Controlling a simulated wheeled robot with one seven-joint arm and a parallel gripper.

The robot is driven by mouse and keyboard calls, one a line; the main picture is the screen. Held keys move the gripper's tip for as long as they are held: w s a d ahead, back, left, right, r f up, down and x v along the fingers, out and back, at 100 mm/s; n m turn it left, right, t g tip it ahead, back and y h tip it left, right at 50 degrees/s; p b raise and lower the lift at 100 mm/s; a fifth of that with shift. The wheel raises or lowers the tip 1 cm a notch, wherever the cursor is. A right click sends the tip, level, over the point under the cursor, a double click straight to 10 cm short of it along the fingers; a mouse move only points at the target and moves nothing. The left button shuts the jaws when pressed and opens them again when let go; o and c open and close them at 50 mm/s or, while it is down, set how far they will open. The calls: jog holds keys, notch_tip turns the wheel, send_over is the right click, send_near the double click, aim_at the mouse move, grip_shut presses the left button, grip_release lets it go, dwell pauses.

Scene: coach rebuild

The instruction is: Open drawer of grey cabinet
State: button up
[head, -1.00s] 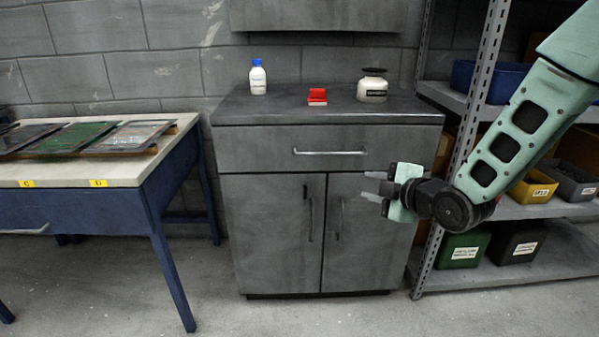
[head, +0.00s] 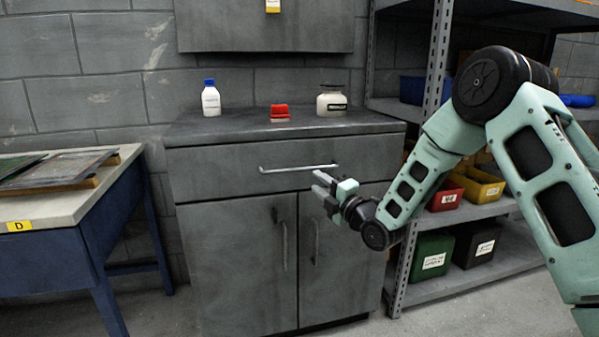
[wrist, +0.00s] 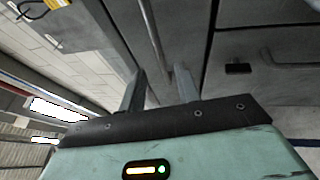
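The grey cabinet (head: 235,235) stands against the wall with one wide drawer (head: 215,170) above two doors. The drawer is shut, its front flush. Its horizontal metal bar handle (head: 298,168) is seen in the head view. My gripper (head: 319,182) is just below and in front of the handle's right half, fingers pointing at the cabinet. In the wrist view my gripper (wrist: 160,85) has its two fingers apart with nothing held. The handle bar (wrist: 150,35) runs in from the top toward the gap between the fingers; I cannot tell whether they touch it.
A white bottle with blue cap (head: 211,98), a red object (head: 280,113) and a cream jar (head: 332,101) stand on the cabinet top. A blue-legged bench (head: 75,250) is at left. A metal shelf rack (head: 435,120) with bins is close at right, beside my arm.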

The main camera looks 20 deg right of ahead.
aim_at(300, 169)
jog(key=x, duration=0.9)
jog(key=shift+b, duration=0.35)
grip_shut()
